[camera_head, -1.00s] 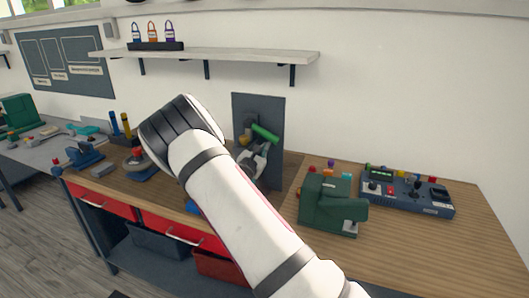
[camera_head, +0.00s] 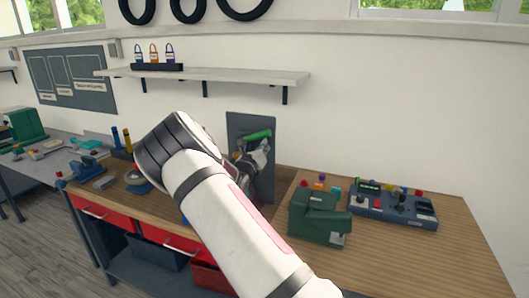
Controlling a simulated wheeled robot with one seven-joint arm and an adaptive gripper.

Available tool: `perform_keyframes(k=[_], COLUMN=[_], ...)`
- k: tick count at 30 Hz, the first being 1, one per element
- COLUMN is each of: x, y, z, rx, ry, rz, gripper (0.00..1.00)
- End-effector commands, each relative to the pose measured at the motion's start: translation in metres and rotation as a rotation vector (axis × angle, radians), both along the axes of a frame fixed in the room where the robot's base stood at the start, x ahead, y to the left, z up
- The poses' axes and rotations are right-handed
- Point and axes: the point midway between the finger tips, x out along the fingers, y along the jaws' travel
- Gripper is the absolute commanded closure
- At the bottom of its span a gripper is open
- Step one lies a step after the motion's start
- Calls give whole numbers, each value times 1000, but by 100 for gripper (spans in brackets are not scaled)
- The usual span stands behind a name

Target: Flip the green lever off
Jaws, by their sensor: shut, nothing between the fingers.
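The green lever (camera_head: 258,134) sticks out from a dark upright panel (camera_head: 236,122) behind the workbench. It points to the right and tilts slightly up. My gripper (camera_head: 259,150) is in front of the panel, just below the lever's right part. It is shut with nothing in it. It is small here, and I cannot tell whether it touches the lever. My arm hides the lower left of the panel and part of the bench.
A green machine (camera_head: 316,222) and a blue control box (camera_head: 393,206) stand on the wooden bench to the right. A wall shelf (camera_head: 235,76) with several padlocks hangs above left. A blue vise (camera_head: 87,170) stands at the left. The bench's front right is clear.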

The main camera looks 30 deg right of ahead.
Motion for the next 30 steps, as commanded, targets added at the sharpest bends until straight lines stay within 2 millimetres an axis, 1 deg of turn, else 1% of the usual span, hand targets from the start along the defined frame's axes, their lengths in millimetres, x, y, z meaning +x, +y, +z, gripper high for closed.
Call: perform_keyframes(k=[3,10,30], x=[0,0,0], y=[0,1,2], z=[7,13,15], rx=[-11,-9,-8], ry=[14,12,12], rz=[0,-1,0], gripper=[100,100,100])
